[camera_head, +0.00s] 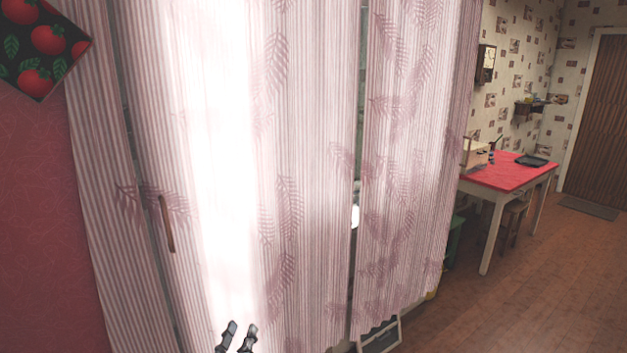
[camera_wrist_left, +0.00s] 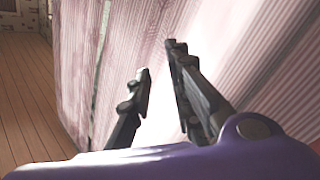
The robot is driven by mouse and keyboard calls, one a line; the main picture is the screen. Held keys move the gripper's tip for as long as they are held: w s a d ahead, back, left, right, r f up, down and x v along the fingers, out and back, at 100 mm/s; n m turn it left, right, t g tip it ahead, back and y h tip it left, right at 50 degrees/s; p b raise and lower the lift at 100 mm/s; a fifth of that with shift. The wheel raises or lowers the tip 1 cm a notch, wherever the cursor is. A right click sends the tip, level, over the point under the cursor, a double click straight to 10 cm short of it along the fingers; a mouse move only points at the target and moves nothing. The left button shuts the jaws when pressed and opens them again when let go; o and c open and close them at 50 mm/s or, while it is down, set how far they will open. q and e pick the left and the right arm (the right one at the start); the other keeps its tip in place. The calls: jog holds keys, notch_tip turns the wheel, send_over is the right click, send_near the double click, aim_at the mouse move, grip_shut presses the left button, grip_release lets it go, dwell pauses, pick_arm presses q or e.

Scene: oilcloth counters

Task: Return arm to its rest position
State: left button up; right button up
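My left gripper (camera_head: 237,338) shows at the bottom edge of the head view, with only its dark fingertips in the picture, in front of a striped curtain (camera_head: 310,150). In the left wrist view the gripper (camera_wrist_left: 158,75) has its two fingers apart with nothing between them. The curtain (camera_wrist_left: 140,40) fills the space past the fingertips; I cannot tell whether they touch it. My right gripper is not in view.
A red-topped table (camera_head: 505,172) with a dark tray (camera_head: 531,160) stands at the right. Wooden floor (camera_head: 530,270) is clear in front of it. A brown door (camera_head: 597,125) is at the far right. A red surface (camera_head: 40,220) borders the left.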

pick_arm(q)
jog(key=s+a+f+m+g, duration=0.2)
jog(key=s+f+m+g, duration=0.3)
jog(key=s+f, duration=1)
jog(key=s+a+f+g, duration=0.1)
jog(key=s+f, duration=0.2)
jog(key=s, duration=0.4)
jog(key=s+a+f+g, duration=0.1)
jog(key=s+f, duration=0.3)
jog(key=s, duration=0.3)
jog(key=s+f+m+g+y+p, duration=0.1)
jog(key=s+f+g, duration=0.1)
jog(key=s+f, duration=0.2)
jog(key=s, duration=0.3)
jog(key=shift+a, duration=0.4)
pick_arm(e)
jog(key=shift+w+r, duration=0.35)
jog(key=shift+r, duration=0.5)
pick_arm(q)
jog(key=shift+s+f, duration=0.1)
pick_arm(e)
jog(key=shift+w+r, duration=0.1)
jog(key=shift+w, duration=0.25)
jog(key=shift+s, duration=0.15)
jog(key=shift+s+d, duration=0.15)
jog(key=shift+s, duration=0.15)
